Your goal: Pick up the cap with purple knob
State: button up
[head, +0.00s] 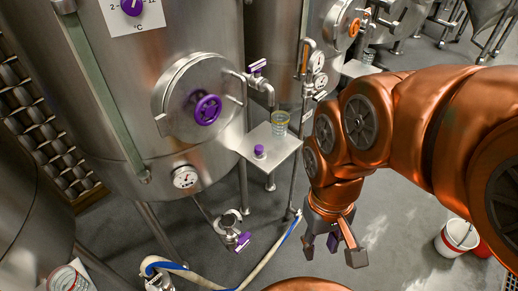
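A small cap with a purple knob (259,151) sits on a metal shelf (276,152) that sticks out from the front of the steel tank. My gripper (334,252) hangs below and to the right of the shelf, apart from the cap. Its fingers point down and are spread open. A dark purple patch shows between the fingers; I cannot tell whether it is part of the gripper.
A clear cup (280,122) stands on the shelf's back edge, near a tap with a purple handle (257,67). The tank (150,100) has a purple handwheel (207,109). A hose (265,262) lies below. A white bucket (456,238) stands right.

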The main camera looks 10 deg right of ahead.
aim_at(259, 154)
jog(key=u, duration=3.15)
jog(key=k, duration=1.3)
jog(key=z, duration=0.8)
